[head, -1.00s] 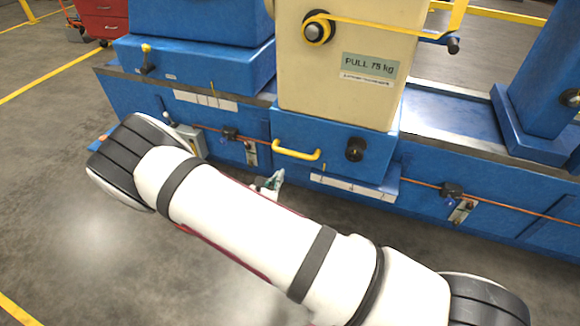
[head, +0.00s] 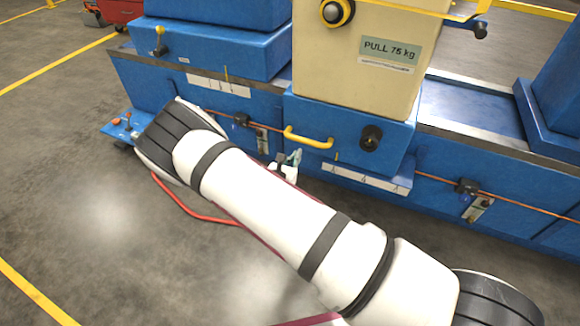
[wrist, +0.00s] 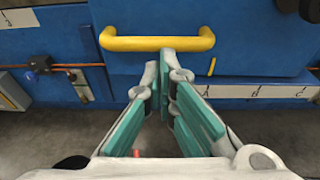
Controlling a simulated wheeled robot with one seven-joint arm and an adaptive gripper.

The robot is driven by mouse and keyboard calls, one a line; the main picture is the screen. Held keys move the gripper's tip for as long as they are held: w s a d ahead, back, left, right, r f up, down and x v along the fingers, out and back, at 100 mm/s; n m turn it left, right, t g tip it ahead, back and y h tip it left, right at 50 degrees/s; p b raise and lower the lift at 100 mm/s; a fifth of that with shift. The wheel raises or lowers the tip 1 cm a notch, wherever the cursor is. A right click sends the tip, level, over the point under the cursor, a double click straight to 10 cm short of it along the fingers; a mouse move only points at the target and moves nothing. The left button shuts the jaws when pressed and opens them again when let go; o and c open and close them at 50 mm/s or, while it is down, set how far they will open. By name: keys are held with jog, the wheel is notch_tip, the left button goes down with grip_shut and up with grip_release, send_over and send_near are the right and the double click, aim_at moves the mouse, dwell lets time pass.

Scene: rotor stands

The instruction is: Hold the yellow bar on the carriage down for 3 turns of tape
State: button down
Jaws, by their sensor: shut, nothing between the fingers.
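The yellow bar (head: 308,138) is a handle on the front of the blue carriage block (head: 340,115), under the cream housing. In the wrist view the bar (wrist: 157,43) runs level across the upper middle, both ends bent into the blue face. My gripper (head: 291,158) is just below and slightly left of the bar in the head view, partly hidden by my arm. In the wrist view my gripper (wrist: 166,62) has green-padded fingers whose tips meet just below the middle of the bar. It is shut and empty. I cannot tell whether the tips touch the bar.
A black knob (head: 371,137) sits right of the bar. The cream housing (head: 365,60) reads "PULL 75 kg". A white lettered strip (head: 365,180) lies below the carriage. A copper-coloured line (head: 520,204) runs along the blue bed. Open floor (head: 90,220) lies at left.

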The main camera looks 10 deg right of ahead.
aim_at(306, 143)
jog(key=b+x, duration=0.2)
jog(key=x, duration=0.4)
jog(key=shift+w+d+f, duration=0.1)
jog(key=shift+w+d, duration=0.15)
jog(key=shift+w, duration=0.05)
jog(key=shift+w+d, duration=0.1)
